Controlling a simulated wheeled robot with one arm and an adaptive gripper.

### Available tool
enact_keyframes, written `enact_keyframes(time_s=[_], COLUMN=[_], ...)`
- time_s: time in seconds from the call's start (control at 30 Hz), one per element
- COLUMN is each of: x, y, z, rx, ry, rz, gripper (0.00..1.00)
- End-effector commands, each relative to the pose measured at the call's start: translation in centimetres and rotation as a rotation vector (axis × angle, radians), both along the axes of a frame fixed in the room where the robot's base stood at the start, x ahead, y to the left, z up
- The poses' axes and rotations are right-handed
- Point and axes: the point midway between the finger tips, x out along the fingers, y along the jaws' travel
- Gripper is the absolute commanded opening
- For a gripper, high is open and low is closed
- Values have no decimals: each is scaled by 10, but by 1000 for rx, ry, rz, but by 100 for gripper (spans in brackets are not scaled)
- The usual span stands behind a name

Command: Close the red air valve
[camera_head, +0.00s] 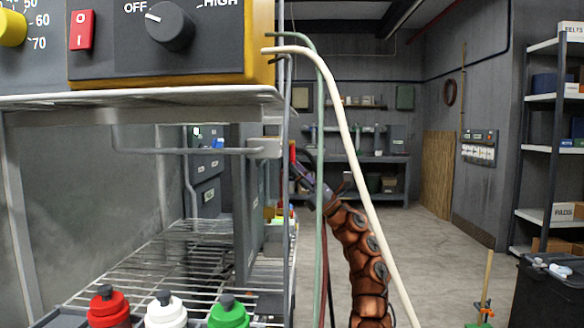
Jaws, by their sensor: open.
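A small red upright piece (293,153) shows beside the grey rack post, near the middle of the camera_head view. It may be the red air valve's handle, but its shape and setting are too small to tell. My gripper (304,174) is at the end of my copper-coloured arm, pointing up and left toward the red piece. It looks open, with nothing seen between its fingers. I cannot tell whether it touches the red piece. Hoses and the post partly hide this area.
A white hose (345,130) and a green hose (319,150) hang in front of my arm. A wire rack (165,265) holds red, white and green capped bottles in front. A control box (200,35) sits above. Open floor (435,250) lies right; shelving (540,130) stands far right.

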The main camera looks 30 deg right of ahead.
Motion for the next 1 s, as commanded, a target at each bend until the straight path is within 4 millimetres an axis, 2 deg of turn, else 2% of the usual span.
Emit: enact_keyframes(time_s=[0.6, 1.0], x=[-42, -50], y=[-46, -52], z=[-64, -73], rx=[-2, -3], ry=[0, -2], rz=[-1, 1], gripper=[41, 41])
